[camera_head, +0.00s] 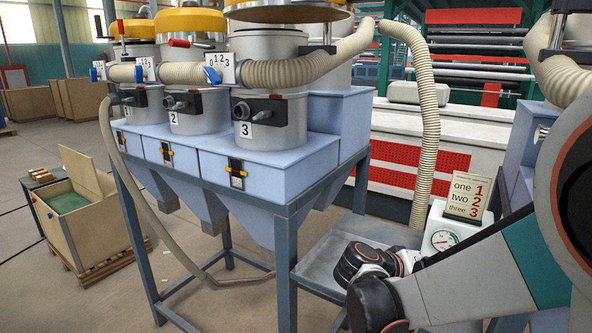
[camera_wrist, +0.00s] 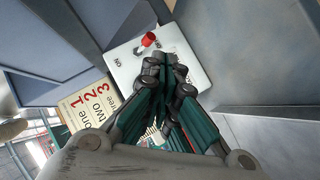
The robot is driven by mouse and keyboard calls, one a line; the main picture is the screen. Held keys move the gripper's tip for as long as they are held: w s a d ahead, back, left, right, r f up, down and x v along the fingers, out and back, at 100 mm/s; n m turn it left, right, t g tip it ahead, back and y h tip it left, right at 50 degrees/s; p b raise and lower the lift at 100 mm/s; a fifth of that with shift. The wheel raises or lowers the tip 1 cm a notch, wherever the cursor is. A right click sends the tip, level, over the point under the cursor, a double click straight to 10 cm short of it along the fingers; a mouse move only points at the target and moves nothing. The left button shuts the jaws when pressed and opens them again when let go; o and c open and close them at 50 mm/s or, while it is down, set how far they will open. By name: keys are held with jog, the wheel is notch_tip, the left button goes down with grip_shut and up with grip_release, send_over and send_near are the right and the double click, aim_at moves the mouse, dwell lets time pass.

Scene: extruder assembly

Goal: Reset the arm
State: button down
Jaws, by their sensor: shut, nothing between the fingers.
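My gripper (camera_wrist: 168,82) shows in the wrist view with its two dark, green-sided fingers close together and nothing between them. Beyond the fingertips is a white panel (camera_wrist: 125,72) with a red-tipped switch (camera_wrist: 148,40) and an ON label. I cannot tell whether the fingertips touch the panel. The fingers are not clearly visible there.
A number sign (camera_head: 467,192) stands on the white box; it also shows in the wrist view (camera_wrist: 88,105). Blue hoppers (camera_head: 265,165) on a metal frame stand left of my arm. A ribbed hose (camera_head: 426,120) hangs behind.

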jog(key=s+a+n+t+y, duration=0.1)
jog(key=s+a+y, duration=0.5)
jog(key=s, duration=0.3)
jog(key=s+a+r+n+t+y, duration=0.1)
jog(key=s+a+y, duration=0.5)
jog(key=s, duration=0.4)
jog(key=shift+a+r, duration=0.25)
jog(key=shift+a, duration=0.5)
